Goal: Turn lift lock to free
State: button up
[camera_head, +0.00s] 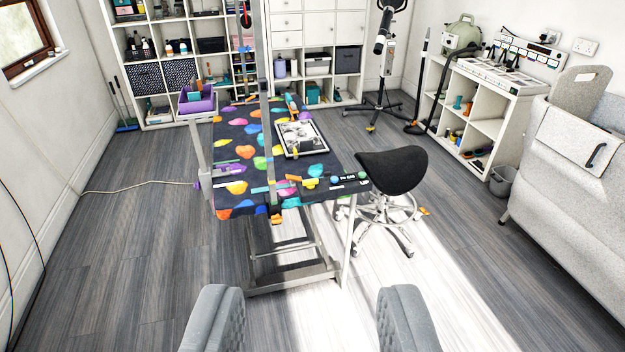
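The grooming table (234,200) stands ahead in the middle, with a dark top patterned in bright colours and a grey metal frame below. A small orange part (277,219) sits at its front edge, near the foot of an upright grey post (266,130). I cannot tell whether this is the lift lock or how it is set. My gripper (310,292) shows as two grey padded fingers at the bottom, wide apart and empty. It is nearer than the table and apart from it.
A black saddle stool (392,169) stands against the table's right side. A framed item (301,138) and small tools lie on the tabletop. A purple caddy (196,99) is at its left. A grey tub (575,170) stands right. Floor in front is clear; a cable (140,184) runs left.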

aim_at(311, 184)
jog(key=z, duration=0.35)
jog(key=i, duration=2.7)
jog(key=u, duration=0.35)
